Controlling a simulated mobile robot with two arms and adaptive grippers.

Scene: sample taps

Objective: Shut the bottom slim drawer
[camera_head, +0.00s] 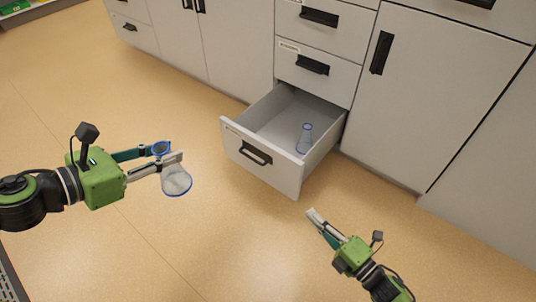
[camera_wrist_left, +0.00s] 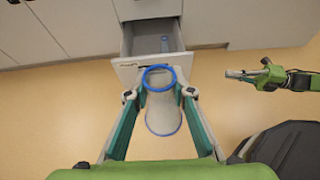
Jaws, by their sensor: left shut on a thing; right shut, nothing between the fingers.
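The bottom slim drawer (camera_head: 230,139) stands pulled out of the cabinet in the head view, with a black handle (camera_head: 255,153) on its front. A clear flask with a blue rim (camera_head: 304,138) stands inside it. The open drawer also shows in the left wrist view (camera_wrist_left: 128,71). My left gripper (camera_head: 168,160) is shut on a second clear flask (camera_head: 176,181) with a blue rim, held over the floor to the left of the drawer. My right gripper (camera_head: 316,221) is shut and empty, in front of the drawer's right corner and apart from it.
Closed drawers (camera_head: 316,70) sit above the open one. Closed cabinet doors (camera_head: 425,95) with black handles stand on both sides. The tan floor (camera_head: 240,235) in front of the drawer is clear apart from my arms.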

